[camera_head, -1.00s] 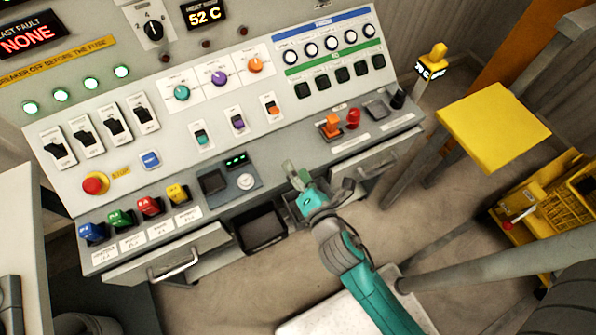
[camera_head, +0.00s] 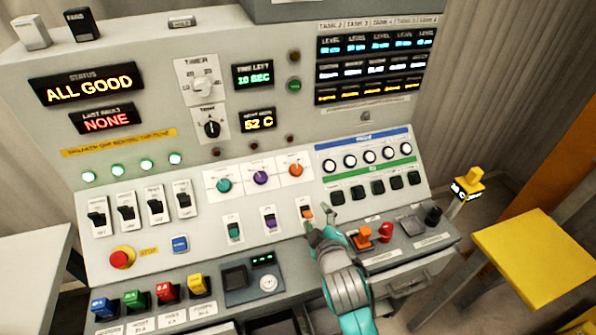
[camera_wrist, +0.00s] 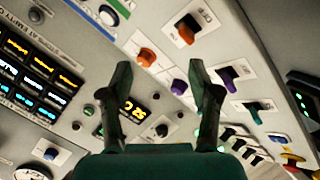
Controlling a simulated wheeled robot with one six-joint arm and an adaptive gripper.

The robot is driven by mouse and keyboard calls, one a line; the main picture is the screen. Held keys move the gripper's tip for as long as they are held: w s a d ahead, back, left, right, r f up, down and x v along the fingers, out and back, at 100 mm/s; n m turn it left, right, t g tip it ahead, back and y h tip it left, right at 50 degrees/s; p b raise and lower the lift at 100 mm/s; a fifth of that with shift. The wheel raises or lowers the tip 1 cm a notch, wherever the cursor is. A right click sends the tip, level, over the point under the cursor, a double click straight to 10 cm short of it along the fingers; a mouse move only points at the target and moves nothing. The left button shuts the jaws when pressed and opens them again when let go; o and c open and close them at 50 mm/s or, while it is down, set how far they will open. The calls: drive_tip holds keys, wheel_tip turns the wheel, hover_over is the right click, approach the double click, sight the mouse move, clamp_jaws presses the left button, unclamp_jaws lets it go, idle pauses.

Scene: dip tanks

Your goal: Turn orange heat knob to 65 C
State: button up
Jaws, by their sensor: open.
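The orange heat knob (camera_head: 295,170) is the rightmost of three round knobs on a white plate on the sloped panel. The heat display (camera_head: 258,119) above it reads 52 C. My gripper (camera_head: 320,222) is open and empty in front of the panel, lower and to the right of the knob, near the orange switch (camera_head: 307,213). In the wrist view the orange knob (camera_wrist: 147,57) shows between and beyond my open fingertips (camera_wrist: 159,75), with a gap around it. The knob's pointer is too small to read.
The purple knob (camera_head: 260,178) and teal knob (camera_head: 223,185) sit left of the orange one. Round white buttons (camera_head: 349,160) are to the right. An orange handle (camera_head: 364,237) and a red knob (camera_head: 385,232) stand on the lower ledge, close to my arm.

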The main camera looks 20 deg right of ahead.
sight(297, 169)
drive_tip(key=w+r+m+y, duration=0.2)
drive_tip(key=w+r+m, duration=0.4)
drive_tip(key=r+m, duration=0.1)
drive_tip(key=shift+g, duration=0.4)
drive_tip(key=x, duration=1)
drive_tip(key=shift+w+a+f, duration=0.15)
drive_tip(key=shift+w+a, duration=0.05)
drive_tip(key=shift+w, duration=0.2)
drive_tip(key=shift+m, duration=0.3)
drive_tip(key=c, duration=1.2)
